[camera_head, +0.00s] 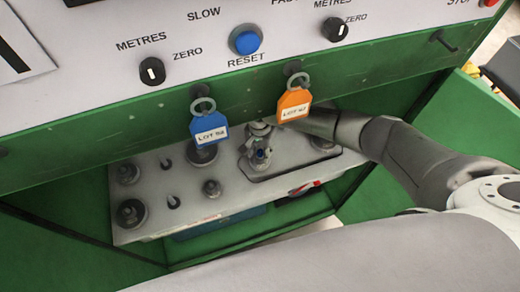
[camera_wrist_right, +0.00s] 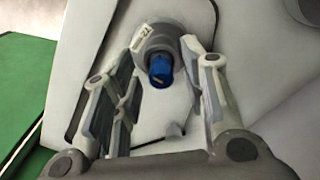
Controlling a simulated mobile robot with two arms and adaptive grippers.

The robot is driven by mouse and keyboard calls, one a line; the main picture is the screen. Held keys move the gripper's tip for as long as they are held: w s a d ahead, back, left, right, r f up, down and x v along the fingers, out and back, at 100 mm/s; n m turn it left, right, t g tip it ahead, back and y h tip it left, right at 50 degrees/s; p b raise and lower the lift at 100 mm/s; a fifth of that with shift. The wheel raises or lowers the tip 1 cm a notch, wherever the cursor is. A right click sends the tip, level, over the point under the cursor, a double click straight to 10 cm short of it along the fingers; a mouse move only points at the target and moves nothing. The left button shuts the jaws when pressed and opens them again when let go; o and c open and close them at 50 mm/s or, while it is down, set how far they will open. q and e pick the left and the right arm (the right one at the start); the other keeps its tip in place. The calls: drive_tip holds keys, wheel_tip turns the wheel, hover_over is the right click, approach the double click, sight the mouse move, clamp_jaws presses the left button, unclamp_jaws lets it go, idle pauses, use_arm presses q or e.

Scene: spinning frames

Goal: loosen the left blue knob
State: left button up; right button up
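A small blue knob (camera_head: 261,154) sits on a grey fitting on the light deck below the control panel. It shows larger in the right wrist view (camera_wrist_right: 160,68), in a grey round collar (camera_wrist_right: 157,42). My right gripper (camera_head: 258,141) reaches in from the right, behind the orange tag. In the right wrist view my gripper (camera_wrist_right: 164,45) is open, with one finger on each side of the knob and collar. Gaps show between the fingers and the blue part; contact with the collar cannot be told. I see no second blue knob. My left gripper is out of view.
A blue tag (camera_head: 209,129) and an orange tag (camera_head: 294,104) hang from the green rail (camera_head: 90,138) above the deck. Several dark round fittings stand on the light deck (camera_head: 240,187). The panel carries a blue reset button (camera_head: 247,42). Green walls enclose the deck.

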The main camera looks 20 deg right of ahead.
clamp_jaws()
